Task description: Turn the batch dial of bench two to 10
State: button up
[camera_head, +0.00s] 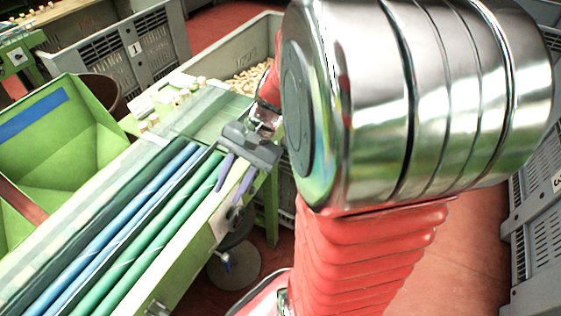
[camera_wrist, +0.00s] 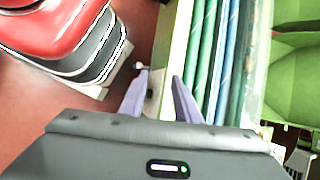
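My gripper (camera_head: 228,194) is open and empty, with its two purple fingers over the near side rail of the green bench (camera_head: 177,279). In the wrist view the fingers (camera_wrist: 160,76) stand apart on either side of the rail's edge. A pale plate (camera_head: 219,228) is on the rail's outer side, just below the fingertips. A small grey round part (camera_head: 237,214) beside it may be the dial, partly hidden by the gripper. The plate also shows between the fingers in the wrist view (camera_wrist: 154,94). No dial marking or setting can be read.
Blue and green rollers or belts (camera_head: 128,236) run along the bench top. A round stool base (camera_head: 234,266) stands on the red floor beside the bench. Grey crates stand at the back left (camera_head: 112,62) and right (camera_head: 537,185). A bin of corks (camera_head: 247,80) is behind.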

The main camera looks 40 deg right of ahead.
jog(key=s+a+r+n+t+h, duration=0.2)
jog(key=a+r+n+h, duration=0.1)
jog(key=r+n, duration=0.2)
jog(key=s+a+r+n+t+h, duration=0.2)
jog(key=s+a+r+n+h, duration=0.1)
jog(key=r+n, duration=0.2)
jog(key=shift+s+a+n, duration=0.3)
jog(key=shift+s+n, duration=0.05)
jog(key=shift+n, duration=1.05)
jog(key=shift+r, duration=0.1)
